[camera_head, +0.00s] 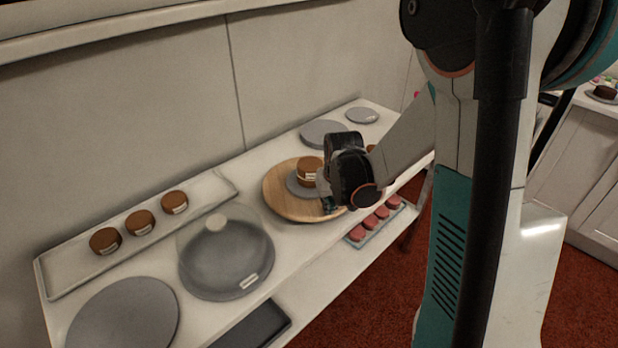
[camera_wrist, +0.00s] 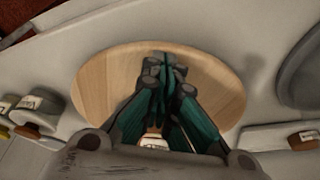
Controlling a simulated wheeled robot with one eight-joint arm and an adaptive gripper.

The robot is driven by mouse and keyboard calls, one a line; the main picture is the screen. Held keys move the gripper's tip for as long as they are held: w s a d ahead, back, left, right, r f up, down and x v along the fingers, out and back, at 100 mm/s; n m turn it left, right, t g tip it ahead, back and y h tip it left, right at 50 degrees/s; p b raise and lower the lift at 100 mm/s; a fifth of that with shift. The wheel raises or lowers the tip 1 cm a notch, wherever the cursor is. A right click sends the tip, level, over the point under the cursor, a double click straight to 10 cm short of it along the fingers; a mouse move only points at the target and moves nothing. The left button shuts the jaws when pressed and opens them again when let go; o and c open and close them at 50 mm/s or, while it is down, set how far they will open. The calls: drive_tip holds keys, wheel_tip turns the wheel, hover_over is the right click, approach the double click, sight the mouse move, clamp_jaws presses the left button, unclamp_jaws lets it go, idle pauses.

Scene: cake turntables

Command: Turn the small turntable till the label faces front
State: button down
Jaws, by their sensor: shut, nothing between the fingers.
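A round wooden turntable (camera_head: 279,190) stands on the white counter. On it is a small grey disc (camera_head: 296,188) with a brown cake (camera_head: 311,165) that carries a pale label, seen partly in the head view. My gripper (camera_head: 330,205) is shut and empty, low over the turntable's right front part, beside the cake. In the wrist view my teal fingers (camera_wrist: 165,68) are closed together above the wooden turntable (camera_wrist: 98,85). The fingers hide much of the middle. I cannot tell whether they touch the wood.
A glass dome (camera_head: 222,262), a large grey disc (camera_head: 125,318) and a tray (camera_head: 62,275) with brown cakes stand left. Grey discs (camera_head: 325,132) lie behind the turntable. A tray of pink cakes (camera_head: 374,222) sits lower in front. Counter between dome and turntable is narrow.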

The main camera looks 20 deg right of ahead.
sight(295, 210)
drive_tip(key=shift+w+a, duration=0.25)
drive_tip(key=shift+a, duration=0.95)
drive_tip(key=shift+w+a, duration=0.25)
drive_tip(key=shift+a, duration=0.9)
drive_tip(key=shift+w+a+b, duration=0.2)
drive_tip(key=shift+w+a, duration=0.45)
drive_tip(key=shift+a, duration=0.35)
drive_tip(key=shift+w+a+b, duration=0.15)
drive_tip(key=shift+w+a, duration=0.45)
drive_tip(key=shift+a, duration=0.4)
drive_tip(key=shift+r+p, duration=1.1)
drive_tip(key=shift+r, duration=0.35)
